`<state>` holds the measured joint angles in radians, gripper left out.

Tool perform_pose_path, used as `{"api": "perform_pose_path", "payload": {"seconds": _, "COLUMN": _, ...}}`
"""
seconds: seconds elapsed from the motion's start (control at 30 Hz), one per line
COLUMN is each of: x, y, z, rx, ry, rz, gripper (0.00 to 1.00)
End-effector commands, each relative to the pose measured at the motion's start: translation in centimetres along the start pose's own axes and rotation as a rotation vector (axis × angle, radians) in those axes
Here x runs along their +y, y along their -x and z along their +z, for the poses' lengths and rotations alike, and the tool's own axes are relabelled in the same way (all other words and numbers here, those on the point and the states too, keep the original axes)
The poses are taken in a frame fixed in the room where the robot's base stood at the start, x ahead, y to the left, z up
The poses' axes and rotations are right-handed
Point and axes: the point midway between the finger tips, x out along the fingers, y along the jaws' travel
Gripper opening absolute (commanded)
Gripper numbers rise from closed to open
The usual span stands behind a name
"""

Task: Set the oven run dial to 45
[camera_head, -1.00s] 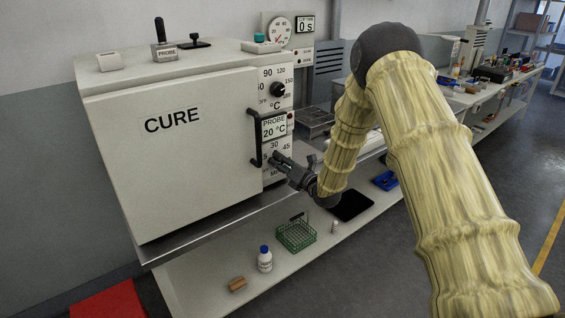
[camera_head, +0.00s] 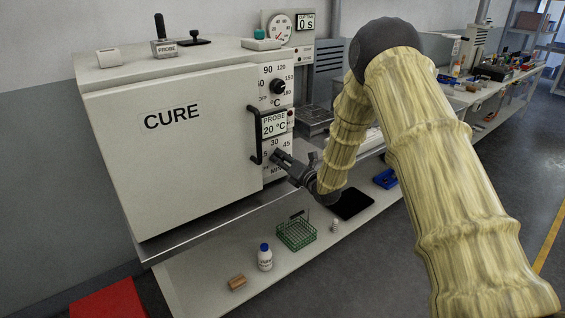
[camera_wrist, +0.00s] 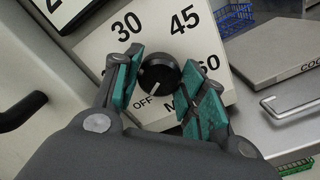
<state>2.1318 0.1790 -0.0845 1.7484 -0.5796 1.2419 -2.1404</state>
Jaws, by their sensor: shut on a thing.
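The oven run dial (camera_wrist: 158,76) is a round black knob on the oven's white panel, marked 30, 45, 60 and OFF in the wrist view. A short white mark on it points down toward OFF. My gripper (camera_wrist: 163,64) has its teal-padded fingers on both sides of the dial, shut on it. In the head view, my gripper (camera_head: 277,157) reaches the lower part of the oven's control panel from the right and hides the dial. The oven (camera_head: 170,165), labelled CURE, has its door closed.
The black door handle (camera_head: 256,136) stands just left of my gripper. Above are the PROBE display (camera_head: 274,125), reading 20 °C, and the temperature knob (camera_head: 278,87). A green wire basket (camera_head: 296,235) and a white bottle (camera_head: 265,258) stand on the shelf below.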

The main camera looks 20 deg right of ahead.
Motion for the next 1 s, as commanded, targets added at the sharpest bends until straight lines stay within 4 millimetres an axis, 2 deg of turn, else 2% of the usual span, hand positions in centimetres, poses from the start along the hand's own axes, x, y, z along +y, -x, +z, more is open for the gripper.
{"api": "perform_pose_path", "payload": {"seconds": 1.0, "x": -0.36, "y": 0.05, "z": -0.07, "rx": -0.003, "ry": -0.918, "rz": 0.000, "gripper": 0.18}}
